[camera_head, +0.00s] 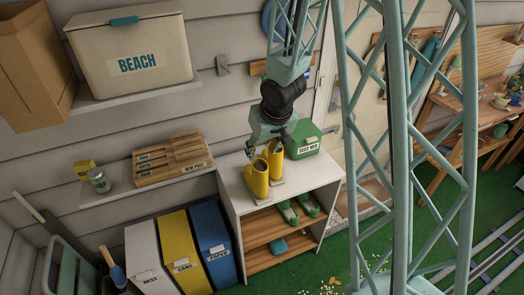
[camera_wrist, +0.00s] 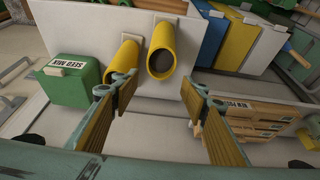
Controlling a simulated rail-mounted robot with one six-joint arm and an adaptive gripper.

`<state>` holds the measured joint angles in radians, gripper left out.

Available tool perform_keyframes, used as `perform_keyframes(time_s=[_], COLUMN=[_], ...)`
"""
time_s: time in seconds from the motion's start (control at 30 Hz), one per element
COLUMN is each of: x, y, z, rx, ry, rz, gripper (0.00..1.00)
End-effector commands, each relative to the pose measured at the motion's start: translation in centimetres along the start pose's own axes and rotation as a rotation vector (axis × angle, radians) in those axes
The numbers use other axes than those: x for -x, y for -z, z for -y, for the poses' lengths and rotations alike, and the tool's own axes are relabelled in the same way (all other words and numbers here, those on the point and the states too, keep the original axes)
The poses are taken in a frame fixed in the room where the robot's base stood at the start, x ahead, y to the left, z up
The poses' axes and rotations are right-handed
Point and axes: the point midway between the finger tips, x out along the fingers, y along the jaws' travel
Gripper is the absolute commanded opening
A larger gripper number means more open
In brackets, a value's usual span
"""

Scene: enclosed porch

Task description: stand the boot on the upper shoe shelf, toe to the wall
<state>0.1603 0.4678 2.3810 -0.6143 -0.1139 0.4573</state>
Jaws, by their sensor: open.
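Two yellow boots stand upright side by side on the white cabinet top (camera_head: 237,180), the left boot (camera_head: 257,181) nearer the front and the right boot (camera_head: 275,163) behind it. In the wrist view their open tops face me, one boot (camera_wrist: 161,62) larger and the other (camera_wrist: 122,62) beside it. My gripper (camera_head: 269,146) is above the boots, pointing down. In the wrist view my gripper (camera_wrist: 160,92) has its jaws wide apart with nothing between them. The upper shoe shelf (camera_head: 262,222) is wooden, under the cabinet top, with green shoes (camera_head: 290,213) on its right part.
A green seed mix box (camera_head: 303,140) stands behind the boots. A lower shelf (camera_head: 262,261) holds a teal item (camera_head: 278,246). The blue paper bin (camera_head: 213,243) and yellow cans bin (camera_head: 184,250) stand left of the cabinet. The upper shelf's left part looks bare.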

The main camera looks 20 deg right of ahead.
Motion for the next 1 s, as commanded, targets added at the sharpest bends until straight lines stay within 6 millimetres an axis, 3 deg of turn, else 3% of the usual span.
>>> perform_keyframes(time_s=[0.57, 0.77, 1.0], x=[0.8, 3.2, 7.7], y=[0.2, 0.4, 0.4], z=[-0.1, -0.4, -0.8], rx=[0.001, 0.003, 0.004], ry=[-0.008, -0.031, -0.071], rz=[-0.004, -0.007, -0.009], gripper=[0.41, 0.41, 0.41])
